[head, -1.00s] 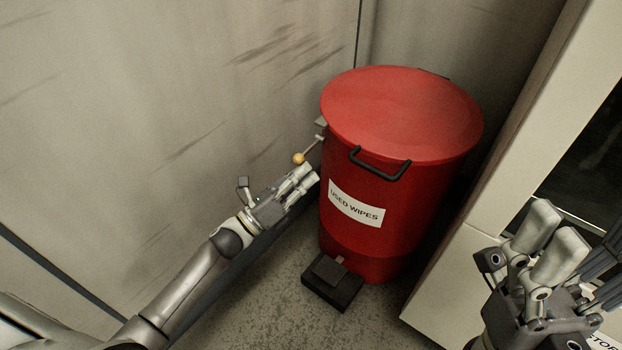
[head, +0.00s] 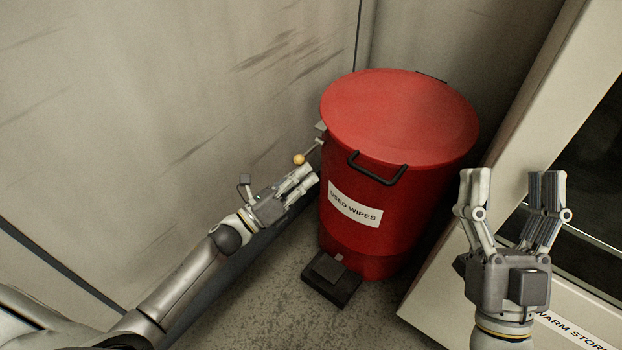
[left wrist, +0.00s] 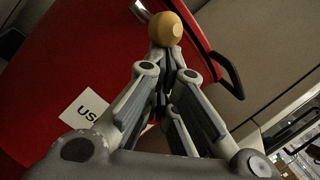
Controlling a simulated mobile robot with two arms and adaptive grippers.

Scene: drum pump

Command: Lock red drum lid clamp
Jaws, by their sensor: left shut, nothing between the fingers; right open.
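The red drum (head: 350,235) stands in the corner with its red lid (head: 400,115) on top and a "USED WIPES" label on its front. The clamp lever, a short metal rod with an orange ball knob (head: 299,159), sticks out from the drum's left side near the rim. My left gripper (head: 311,175) is shut and empty, just below and right of the knob. In the left wrist view the ball knob (left wrist: 165,29) shows just beyond the shut fingertips; I cannot tell whether they touch it. My right gripper (head: 514,180) is open and empty, right of the drum.
A black handle (head: 378,170) is on the drum's front, and a black pedal (head: 331,279) is at its foot. A pale wall (head: 150,100) stands close on the left. A light cabinet with a dark window (head: 590,170) stands on the right.

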